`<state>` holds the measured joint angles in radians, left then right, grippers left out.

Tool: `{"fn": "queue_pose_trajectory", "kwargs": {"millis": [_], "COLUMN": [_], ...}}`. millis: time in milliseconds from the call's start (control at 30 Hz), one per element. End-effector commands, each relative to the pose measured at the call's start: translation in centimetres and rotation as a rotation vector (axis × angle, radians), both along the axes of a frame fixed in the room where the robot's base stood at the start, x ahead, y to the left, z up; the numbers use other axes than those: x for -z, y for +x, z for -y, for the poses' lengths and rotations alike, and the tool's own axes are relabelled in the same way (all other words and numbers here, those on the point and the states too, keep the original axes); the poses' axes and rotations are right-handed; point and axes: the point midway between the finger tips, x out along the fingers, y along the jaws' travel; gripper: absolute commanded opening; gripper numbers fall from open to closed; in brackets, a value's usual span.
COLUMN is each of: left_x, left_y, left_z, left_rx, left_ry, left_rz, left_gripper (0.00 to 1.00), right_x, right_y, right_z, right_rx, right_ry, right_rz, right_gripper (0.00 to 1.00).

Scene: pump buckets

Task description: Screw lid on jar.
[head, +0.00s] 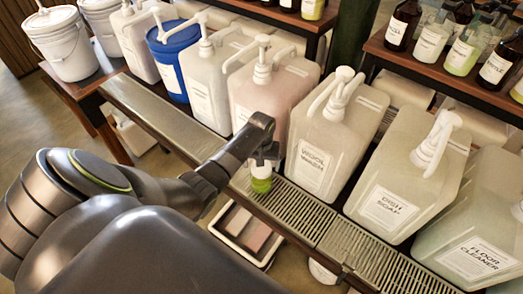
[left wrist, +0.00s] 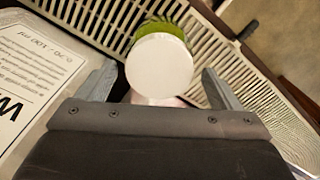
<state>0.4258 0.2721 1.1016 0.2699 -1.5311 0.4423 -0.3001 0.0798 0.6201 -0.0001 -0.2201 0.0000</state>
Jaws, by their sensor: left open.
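A small jar with green contents (head: 261,185) stands at the slatted drip tray below the pump containers. A white lid (head: 262,169) is at its top, and whether it is threaded on cannot be told. In the left wrist view the round white lid (left wrist: 159,65) covers most of the jar, with a green arc of the jar (left wrist: 163,27) showing past its far edge. My left gripper (head: 263,150) is open above the jar. In the left wrist view its fingers (left wrist: 160,88) are spread on either side of the lid, apart from it. My right gripper is not in view.
A Wool Wash container (head: 330,140) stands close right of my left gripper, and a pinkish pump container (head: 268,92) is behind it. Dish Soap (head: 405,180) and Floor Cleaner (head: 478,240) containers stand farther right. The slatted tray (head: 345,245) runs along the front edge.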

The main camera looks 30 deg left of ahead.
Motion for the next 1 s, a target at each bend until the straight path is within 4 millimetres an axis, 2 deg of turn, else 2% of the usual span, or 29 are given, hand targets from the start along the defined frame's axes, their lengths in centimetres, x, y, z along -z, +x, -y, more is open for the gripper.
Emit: {"fn": "queue_pose_trajectory", "kwargs": {"millis": [700,833,1000], "left_x": [-0.06,-0.07,-0.07], "left_y": [0.0,0.0,0.0], "left_z": [-0.01,-0.01,-0.01], "left_rx": [-0.814,-0.92,-0.957], "left_ry": [0.0,0.001,0.001], "left_rz": [0.0,0.0,0.0], "left_gripper": [0.87,0.87,0.87], "right_x": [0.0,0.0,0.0], "right_y": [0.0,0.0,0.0], "right_z": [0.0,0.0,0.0], "right_rx": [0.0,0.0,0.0], "right_ry": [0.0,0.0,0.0], "right_rz": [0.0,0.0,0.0], "right_gripper": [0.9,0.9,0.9]}}
